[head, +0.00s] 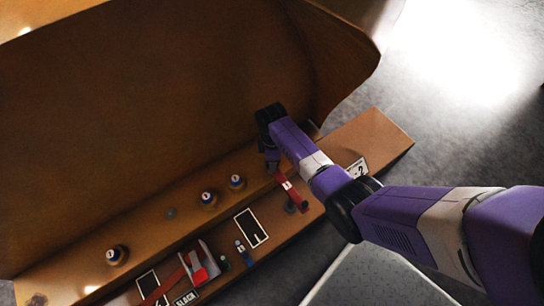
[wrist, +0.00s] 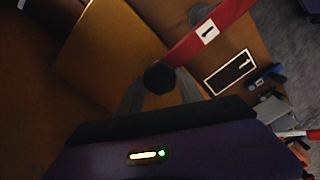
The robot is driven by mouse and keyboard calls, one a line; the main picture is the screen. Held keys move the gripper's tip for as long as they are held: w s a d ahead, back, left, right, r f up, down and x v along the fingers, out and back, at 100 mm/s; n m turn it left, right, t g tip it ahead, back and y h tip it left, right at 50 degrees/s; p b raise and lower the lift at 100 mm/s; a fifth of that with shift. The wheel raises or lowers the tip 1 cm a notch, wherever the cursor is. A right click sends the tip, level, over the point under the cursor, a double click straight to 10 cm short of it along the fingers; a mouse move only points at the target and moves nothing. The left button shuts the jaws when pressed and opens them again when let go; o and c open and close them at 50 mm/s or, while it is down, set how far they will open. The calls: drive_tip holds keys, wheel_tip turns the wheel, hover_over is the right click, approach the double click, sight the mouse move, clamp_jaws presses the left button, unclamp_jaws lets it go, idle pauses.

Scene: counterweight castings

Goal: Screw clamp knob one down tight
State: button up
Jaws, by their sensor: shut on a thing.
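Clamp one is a red bar (head: 288,186) with a white label; the wrist view shows the bar (wrist: 225,22) with a "1" on its label. A black faceted knob (wrist: 158,78) sits at the bar's near end in the wrist view. My gripper (wrist: 160,88) has one finger on each side of this knob and is shut on it. In the head view my gripper (head: 272,163) points down at the upper end of the red bar, and the knob is hidden there. I cannot tell how tight the knob is.
A large brown casting wall (head: 150,110) rises behind the ledge. Several round studs, such as one with a white top (head: 208,198), stand along it.

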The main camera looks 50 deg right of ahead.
drive_tip(key=m+p, duration=0.2)
drive_tip(key=m, duration=0.4)
drive_tip(key=shift+r, duration=0.15)
drive_tip(key=m+p, duration=0.1)
drive_tip(key=m, duration=0.5)
drive_tip(key=shift+m+p, duration=0.4)
drive_tip(key=o, duration=1.4)
wheel_tip(320, 180, up, 8)
drive_tip(key=p, duration=0.3)
drive_tip(key=shift+p, duration=0.3)
drive_tip(key=shift+f, duration=0.2)
